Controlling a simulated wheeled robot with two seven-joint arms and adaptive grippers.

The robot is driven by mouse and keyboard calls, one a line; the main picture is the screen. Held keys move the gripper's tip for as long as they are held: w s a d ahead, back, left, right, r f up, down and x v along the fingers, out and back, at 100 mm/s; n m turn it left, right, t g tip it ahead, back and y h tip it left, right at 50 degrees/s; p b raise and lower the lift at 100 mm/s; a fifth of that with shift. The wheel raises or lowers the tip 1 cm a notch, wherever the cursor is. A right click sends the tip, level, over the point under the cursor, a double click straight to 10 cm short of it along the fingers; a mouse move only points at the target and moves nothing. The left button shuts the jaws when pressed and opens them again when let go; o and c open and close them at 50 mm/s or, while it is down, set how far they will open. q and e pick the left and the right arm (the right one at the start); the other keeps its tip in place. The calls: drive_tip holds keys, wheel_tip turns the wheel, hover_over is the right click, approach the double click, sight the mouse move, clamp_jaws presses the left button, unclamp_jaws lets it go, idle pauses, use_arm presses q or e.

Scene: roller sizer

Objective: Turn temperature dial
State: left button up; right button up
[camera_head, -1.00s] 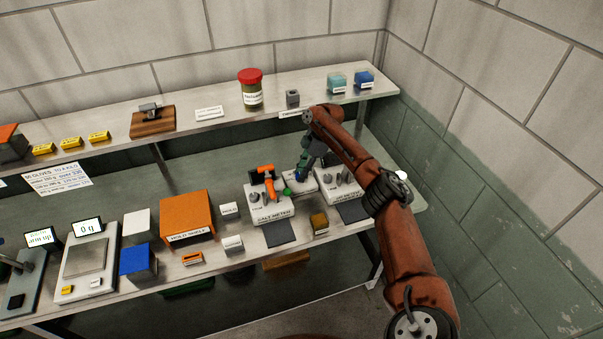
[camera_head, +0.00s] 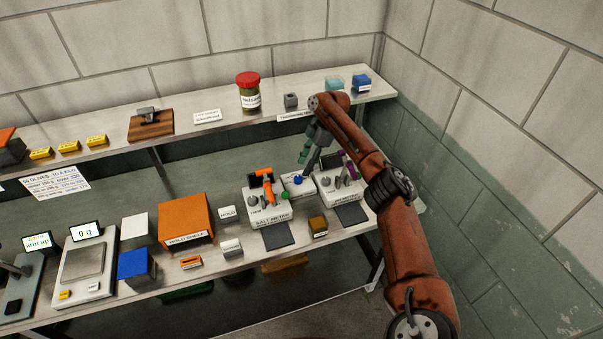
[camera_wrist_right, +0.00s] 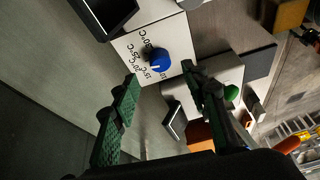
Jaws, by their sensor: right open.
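The temperature dial is a round blue knob (camera_head: 298,180) on a white box (camera_head: 291,187) between the two meters on the lower shelf. My right gripper (camera_head: 307,162) is above the dial. In the wrist view its two green-padded fingers (camera_wrist_right: 160,82) are spread apart and empty, with the dial beyond and between the tips. I see no contact with the dial. My left gripper is not in view.
The salt meter (camera_head: 268,211) with an orange part is left of the dial box, and another meter (camera_head: 340,190) is right. A dark pad (camera_head: 277,236) and brown block (camera_head: 318,227) lie in front. The upper shelf (camera_head: 225,116) runs behind, with a red-lidded jar (camera_head: 248,92).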

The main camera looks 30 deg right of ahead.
drive_tip(key=v, duration=0.6)
